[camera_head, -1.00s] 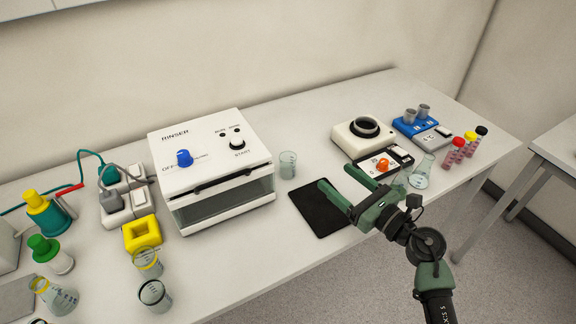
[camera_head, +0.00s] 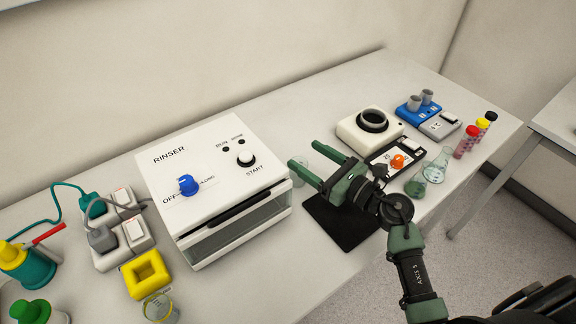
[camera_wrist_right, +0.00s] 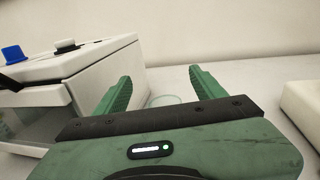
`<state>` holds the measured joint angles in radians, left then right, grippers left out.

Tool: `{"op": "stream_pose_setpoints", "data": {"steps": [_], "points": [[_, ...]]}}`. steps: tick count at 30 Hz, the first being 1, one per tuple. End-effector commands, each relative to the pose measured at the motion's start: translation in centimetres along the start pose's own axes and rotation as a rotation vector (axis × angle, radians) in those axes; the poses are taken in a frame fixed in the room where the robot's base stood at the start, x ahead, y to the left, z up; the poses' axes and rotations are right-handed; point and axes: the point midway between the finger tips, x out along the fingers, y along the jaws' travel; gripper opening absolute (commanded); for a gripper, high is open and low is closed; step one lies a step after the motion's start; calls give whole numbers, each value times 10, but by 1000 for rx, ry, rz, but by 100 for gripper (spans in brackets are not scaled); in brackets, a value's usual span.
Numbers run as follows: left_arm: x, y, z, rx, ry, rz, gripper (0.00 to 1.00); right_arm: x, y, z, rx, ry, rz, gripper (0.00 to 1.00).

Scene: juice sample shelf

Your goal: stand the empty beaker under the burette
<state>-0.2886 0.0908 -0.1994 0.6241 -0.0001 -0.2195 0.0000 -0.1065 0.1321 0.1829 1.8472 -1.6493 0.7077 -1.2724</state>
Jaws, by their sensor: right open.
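A clear glass beaker (camera_head: 298,181) stands right beside the rinser; in the head view my gripper partly covers it. Its round rim shows in the right wrist view (camera_wrist_right: 165,100), between and beyond the fingers. I cannot see clearly whether it is empty. My right gripper (camera_head: 306,156) is open, its fingers pointing toward the beaker and not closed on it; the fingers also show in the right wrist view (camera_wrist_right: 160,85). I make out no burette in these views. My left gripper is not in view.
The white rinser (camera_head: 220,180) stands left of the beaker. A black mat (camera_head: 345,225) lies beneath my right arm. A white device (camera_head: 370,130), a conical flask (camera_head: 437,165) and capped vials (camera_head: 466,141) stand to the right. A yellow block (camera_head: 146,273) is at left.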

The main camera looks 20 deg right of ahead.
Motion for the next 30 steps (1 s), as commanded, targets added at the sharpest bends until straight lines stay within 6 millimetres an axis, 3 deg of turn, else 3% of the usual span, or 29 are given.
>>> {"op": "stream_pose_setpoints", "data": {"steps": [6,11,18,24,30], "points": [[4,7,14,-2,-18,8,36,0,1,-47,8,1,-2,70],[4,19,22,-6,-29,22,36,0,1,-72,6,-2,-1,70],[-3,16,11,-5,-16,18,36,19,0,-68,1,-1,-1,70],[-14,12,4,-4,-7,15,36,52,1,-66,4,-4,0,70],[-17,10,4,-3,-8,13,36,74,0,-69,2,-1,0,70]]}}
